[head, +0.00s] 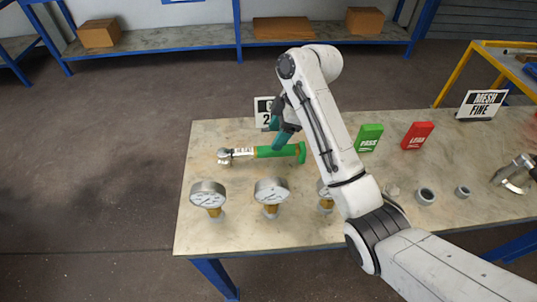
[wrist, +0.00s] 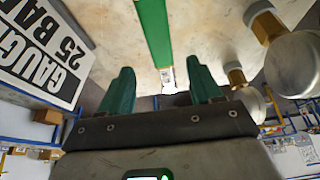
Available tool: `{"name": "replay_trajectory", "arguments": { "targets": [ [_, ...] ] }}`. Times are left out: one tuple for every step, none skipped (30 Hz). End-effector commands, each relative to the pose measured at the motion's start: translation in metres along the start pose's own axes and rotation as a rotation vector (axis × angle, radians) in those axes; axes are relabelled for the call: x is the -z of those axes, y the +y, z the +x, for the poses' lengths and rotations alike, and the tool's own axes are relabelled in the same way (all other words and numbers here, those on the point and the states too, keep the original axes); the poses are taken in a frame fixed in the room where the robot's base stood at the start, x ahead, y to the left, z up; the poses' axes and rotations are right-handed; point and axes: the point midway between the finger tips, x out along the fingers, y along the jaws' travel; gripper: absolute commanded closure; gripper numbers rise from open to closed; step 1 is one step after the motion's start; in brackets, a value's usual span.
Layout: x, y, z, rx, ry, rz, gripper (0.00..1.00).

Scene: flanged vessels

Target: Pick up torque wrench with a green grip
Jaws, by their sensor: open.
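The torque wrench with a green grip (head: 272,152) lies on the table, its silver ratchet head to the left and its green grip to the right. In the wrist view its green grip (wrist: 154,28) runs down from the top edge, between the lines of the two fingers. My gripper (head: 272,136) hangs above and just behind the wrench in the head view. In the wrist view my gripper (wrist: 162,82) shows two teal fingers wide apart with nothing held between them. Whether the fingertips are level with the grip is hard to tell.
Pressure gauges (head: 208,195) and (head: 271,191) stand in front of the wrench; a third is partly behind my arm. A gauge sign (wrist: 40,55) stands behind. Green PASS (head: 369,138) and red LEAK (head: 417,135) blocks stand right. The table's left end is clear.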

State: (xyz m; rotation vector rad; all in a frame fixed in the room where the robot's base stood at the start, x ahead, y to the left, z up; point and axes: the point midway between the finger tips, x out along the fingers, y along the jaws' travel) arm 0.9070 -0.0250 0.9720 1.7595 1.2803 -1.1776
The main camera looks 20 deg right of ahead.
Motion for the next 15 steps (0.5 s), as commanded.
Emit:
{"name": "replay_trajectory", "arguments": {
  "targets": [
    [0.0, -0.001, 0.006, 0.005, -0.001, 0.002, 0.36],
    [0.0, -0.001, 0.01, 0.004, -0.001, 0.002, 0.36],
    [0.0, -0.001, 0.014, 0.003, 0.0, 0.001, 0.36],
    [0.0, -0.001, 0.016, 0.003, 0.0, 0.001, 0.36],
    [0.0, -0.001, 0.018, 0.002, 0.0, 0.001, 0.36],
    [0.0, -0.001, 0.022, 0.002, 0.0, 0.001, 0.36],
    [0.0, -0.001, 0.025, 0.003, 0.0, 0.001, 0.36],
    [0.0, -0.001, 0.028, 0.003, 0.0, 0.001, 0.36],
    [-0.001, -0.002, 0.034, 0.003, 0.0, 0.002, 0.36],
    [-0.001, -0.002, 0.038, 0.004, -0.001, 0.003, 0.36],
    [-0.001, -0.002, 0.043, 0.004, -0.001, 0.003, 0.36],
    [-0.002, -0.002, 0.049, 0.004, -0.001, 0.003, 0.36],
    [-0.002, -0.002, 0.054, 0.003, -0.001, 0.003, 0.36],
    [-0.002, -0.002, 0.057, 0.003, -0.001, 0.002, 0.36],
    [-0.002, -0.001, 0.061, 0.002, 0.0, 0.002, 0.36]
  ]
}}
